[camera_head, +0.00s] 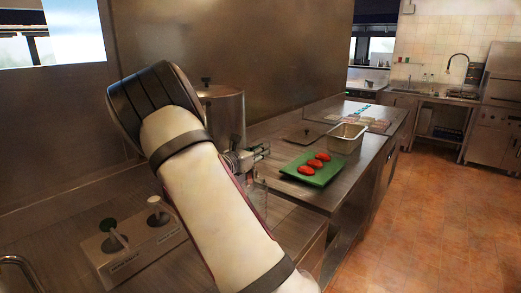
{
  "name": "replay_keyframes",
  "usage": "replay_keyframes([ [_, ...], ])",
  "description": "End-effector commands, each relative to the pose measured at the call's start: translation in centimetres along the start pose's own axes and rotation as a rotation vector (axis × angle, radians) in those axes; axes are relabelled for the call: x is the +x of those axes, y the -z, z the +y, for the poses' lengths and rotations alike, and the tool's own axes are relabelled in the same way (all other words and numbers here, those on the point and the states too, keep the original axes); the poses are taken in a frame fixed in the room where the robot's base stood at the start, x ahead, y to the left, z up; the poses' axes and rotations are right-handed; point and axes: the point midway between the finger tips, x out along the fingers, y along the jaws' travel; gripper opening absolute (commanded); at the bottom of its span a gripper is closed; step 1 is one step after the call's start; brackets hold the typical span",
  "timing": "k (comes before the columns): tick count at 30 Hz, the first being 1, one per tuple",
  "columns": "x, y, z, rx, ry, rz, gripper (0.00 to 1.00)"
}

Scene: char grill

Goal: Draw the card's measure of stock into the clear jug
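A tall steel stock pot (226,115) with a lid and a dark knob stands on the counter behind my arm. A dark and metal shape that looks like my gripper (262,152) is at the pot's lower right side. My arm partly hides it, so I cannot tell its opening or whether it touches the pot or a tap. A clear see-through vessel, apparently the jug (260,197), shows below it, mostly hidden by my arm. I cannot make out a card with a readable measure.
A control box (130,250) with a green-topped and a white-topped lever stands at lower left. Right of the pot are a green board (325,175) with three red items, a steel pan (346,138) and a dark flat plate (303,135). Tiled floor (440,220) is clear at right.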

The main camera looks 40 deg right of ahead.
Motion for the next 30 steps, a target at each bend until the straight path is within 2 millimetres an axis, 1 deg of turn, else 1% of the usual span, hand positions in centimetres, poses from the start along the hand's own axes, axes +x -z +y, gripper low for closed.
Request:
replay_keyframes([
  [5,0.0,0.0,0.0,0.002,0.015,-0.002,0.0],
  [17,-0.2,0.0,-1.2,0.002,0.221,-0.004,0.0],
  [27,-0.2,0.0,-1.4,0.001,0.236,0.0,0.0],
  [28,-0.2,0.0,-1.4,0.001,0.236,0.0,0.22],
  [29,-0.2,0.0,-1.4,0.001,0.236,0.0,0.29],
  [30,-0.2,0.0,-1.4,0.001,0.236,0.0,0.38],
])
